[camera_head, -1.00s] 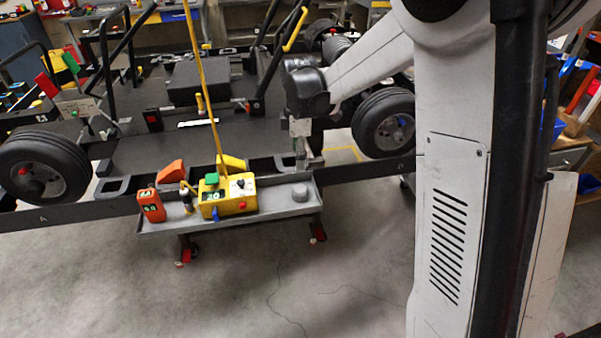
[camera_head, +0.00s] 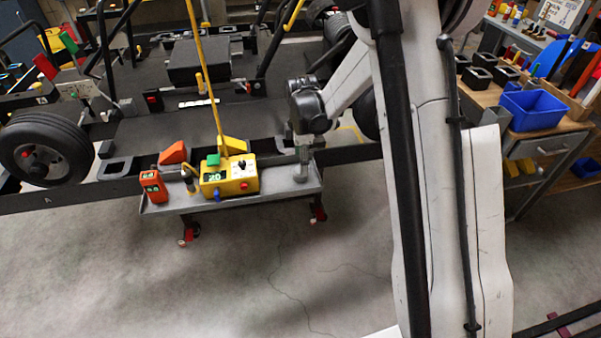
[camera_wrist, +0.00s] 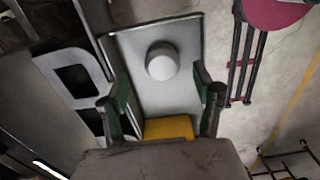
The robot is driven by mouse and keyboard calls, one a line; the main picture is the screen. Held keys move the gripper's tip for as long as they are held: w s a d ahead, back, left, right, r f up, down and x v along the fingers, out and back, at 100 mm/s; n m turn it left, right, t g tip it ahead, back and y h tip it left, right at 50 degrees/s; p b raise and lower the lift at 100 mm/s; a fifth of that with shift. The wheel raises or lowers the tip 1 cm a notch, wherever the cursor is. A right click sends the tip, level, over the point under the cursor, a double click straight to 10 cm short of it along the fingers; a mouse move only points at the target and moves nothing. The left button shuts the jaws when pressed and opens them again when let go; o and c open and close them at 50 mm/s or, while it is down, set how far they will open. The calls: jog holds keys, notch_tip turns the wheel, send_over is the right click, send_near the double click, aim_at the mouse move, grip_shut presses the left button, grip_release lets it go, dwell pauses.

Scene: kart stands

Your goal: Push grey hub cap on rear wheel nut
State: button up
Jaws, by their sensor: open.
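The grey hub cap (camera_wrist: 162,62) is a round, pale cap on the grey tray (camera_wrist: 182,95), in the wrist view. My gripper (camera_wrist: 160,98) is open and empty, its two dark green fingers spread with the cap lying beyond the tips. In the head view my gripper (camera_head: 302,172) points down over the right end of the tray (camera_head: 265,202), and the cap is hidden there. The left kart wheel (camera_head: 45,150) has a red nut (camera_head: 26,154) at its centre. The right wheel (camera_head: 368,115) is mostly behind my arm, its nut hidden. Which wheel is rear I cannot tell.
A yellow box with display (camera_head: 229,178), an orange device (camera_head: 153,186), an orange wedge (camera_head: 173,152) and a yellow wedge (camera_head: 233,145) stand on or beside the tray, left of my gripper. A yellow cable rises from the box. A workbench (camera_head: 545,130) stands at right. The floor in front is clear.

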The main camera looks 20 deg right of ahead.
jog(key=shift+s+a+f+p, duration=0.1)
jog(key=shift+f+p, duration=0.1)
jog(key=shift+f, duration=1.05)
jog(key=shift+s+a+f+p, duration=0.1)
jog(key=shift+f+p, duration=0.1)
jog(key=shift+f, duration=1)
jog(key=shift+w, duration=0.1)
jog(key=c, duration=1)
